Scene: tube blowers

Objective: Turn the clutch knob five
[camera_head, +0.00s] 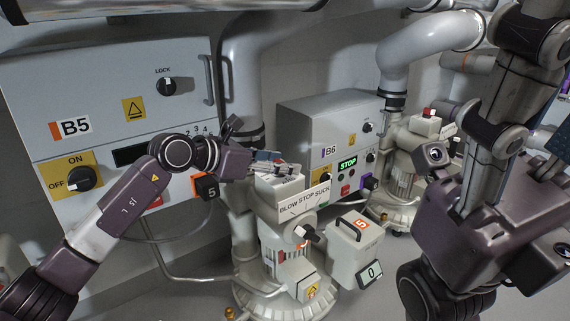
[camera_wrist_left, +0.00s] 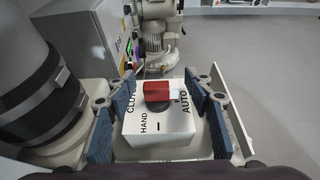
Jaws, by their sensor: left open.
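The clutch knob (camera_wrist_left: 157,92) is red with a dark base. In the left wrist view it sits on top of a white box (camera_wrist_left: 150,146) marked CLUTCH, HAND and AUTO. Its red bar lies across the picture, with a pale end toward AUTO. My left gripper (camera_head: 277,167) is above this box on the unit marked 5. Its blue-padded fingers (camera_wrist_left: 157,110) are open, one on each side of the knob and apart from it. In the head view the gripper hides the knob. My right arm is folded at the right; its finger state is unclear.
The box front (camera_head: 305,201) reads BLOW STOP SUCK, with a dark lever below. The B5 cabinet (camera_head: 105,100) stands at the left, and the B6 cabinet (camera_head: 312,112) behind. A thick vertical pipe (camera_head: 240,90) rises close behind the gripper. A similar blower (camera_head: 405,165) stands farther right.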

